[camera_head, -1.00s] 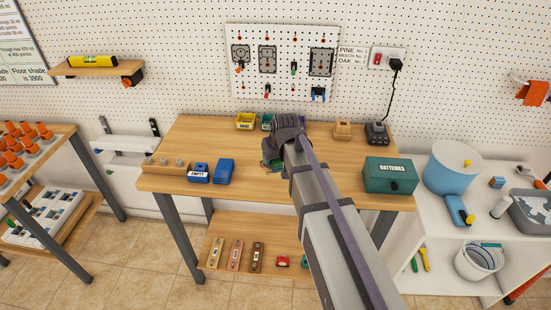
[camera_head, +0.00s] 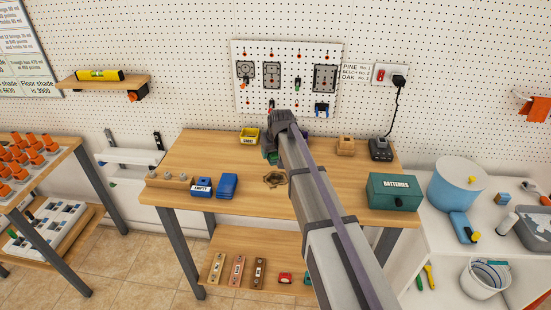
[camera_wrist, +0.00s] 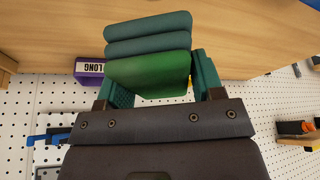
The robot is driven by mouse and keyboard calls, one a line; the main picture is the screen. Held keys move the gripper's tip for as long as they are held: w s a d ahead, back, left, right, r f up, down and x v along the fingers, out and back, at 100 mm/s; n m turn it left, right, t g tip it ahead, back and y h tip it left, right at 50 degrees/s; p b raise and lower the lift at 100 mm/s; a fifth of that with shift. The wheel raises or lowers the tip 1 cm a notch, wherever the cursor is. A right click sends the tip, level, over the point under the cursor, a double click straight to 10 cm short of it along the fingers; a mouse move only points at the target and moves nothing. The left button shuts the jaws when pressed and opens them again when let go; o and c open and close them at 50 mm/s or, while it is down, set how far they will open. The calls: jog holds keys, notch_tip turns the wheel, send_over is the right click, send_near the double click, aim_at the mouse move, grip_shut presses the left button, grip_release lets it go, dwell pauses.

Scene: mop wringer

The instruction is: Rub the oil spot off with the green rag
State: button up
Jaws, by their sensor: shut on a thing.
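My gripper (camera_head: 272,153) is shut on the green rag (camera_wrist: 148,72), a folded pad in several layers that sits between the teal fingers in the wrist view. In the head view only a small green part of the rag shows, the rest hidden behind my gripper and arm. A dark brown, uneven mark, the oil spot (camera_head: 274,179), lies on the wooden bench top (camera_head: 235,160). My gripper and the rag are behind the spot, towards the pegboard. Whether the rag touches the bench I cannot tell.
A yellow bin (camera_head: 249,135) and a purple bin (camera_wrist: 89,70) stand near the bench's back edge. Blue boxes (camera_head: 227,185) are at left, a green batteries box (camera_head: 394,192) at right. A wooden block (camera_head: 346,146) and a charger (camera_head: 380,149) stand at the back right.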

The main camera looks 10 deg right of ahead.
aim_at(273, 170)
jog(key=shift+f+b, duration=2.75)
jog(key=shift+f, duration=0.15)
jog(key=shift+f+b, duration=0.6)
jog(key=shift+s, duration=0.1)
